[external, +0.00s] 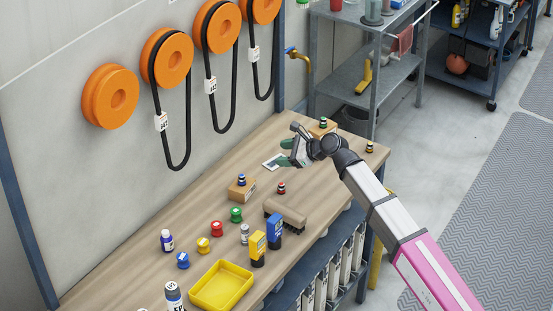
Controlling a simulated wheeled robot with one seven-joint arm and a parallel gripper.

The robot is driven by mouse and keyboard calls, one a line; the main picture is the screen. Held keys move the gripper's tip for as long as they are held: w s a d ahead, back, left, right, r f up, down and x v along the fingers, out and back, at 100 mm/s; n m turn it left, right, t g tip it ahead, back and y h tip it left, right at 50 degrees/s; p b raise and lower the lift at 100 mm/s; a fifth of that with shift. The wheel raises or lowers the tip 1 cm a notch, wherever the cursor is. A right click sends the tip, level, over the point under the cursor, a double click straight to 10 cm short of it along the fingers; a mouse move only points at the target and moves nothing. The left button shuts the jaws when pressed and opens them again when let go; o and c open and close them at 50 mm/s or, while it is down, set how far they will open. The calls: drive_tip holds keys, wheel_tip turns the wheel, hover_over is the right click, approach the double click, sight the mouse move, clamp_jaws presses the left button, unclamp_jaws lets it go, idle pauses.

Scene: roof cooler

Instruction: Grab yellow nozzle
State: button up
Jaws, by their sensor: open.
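A small yellow round piece (203,245), which looks like the yellow nozzle, stands on the wooden workbench (140,262) towards its near left part. Similar small pieces stand close by: a blue one (183,260) to its left, a red one (217,229) and a green one (236,214) to its right. My gripper (285,152) is open, with green fingertips, over the far part of the bench. It is well up and right of the yellow piece and touches none of these pieces. I see nothing between its fingers.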

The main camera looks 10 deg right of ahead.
drive_tip(key=w+d+n+g+y, duration=0.1)
drive_tip(key=w+d+n, duration=0.4)
drive_tip(key=d+n, duration=0.75)
drive_tip(key=w+d+n+g, duration=0.1)
drive_tip(key=w+d+n, duration=0.3)
drive_tip(key=d+n, duration=0.9)
drive_tip(key=w+d+n+g+y, duration=0.1)
drive_tip(key=w+d+n, duration=0.6)
drive_tip(key=d, duration=1.1)
drive_tip(key=n, duration=0.2)
approach(370, 143)
drive_tip(key=x, duration=0.5)
drive_tip(key=shift+r, duration=0.15)
drive_tip(key=shift+f+x, duration=0.15)
drive_tip(key=shift+x, duration=1.15)
drive_tip(key=shift+f+x, duration=0.15)
drive_tip(key=shift+x, duration=1.2)
drive_tip(key=shift+d, duration=0.15)
drive_tip(key=c, duration=1)
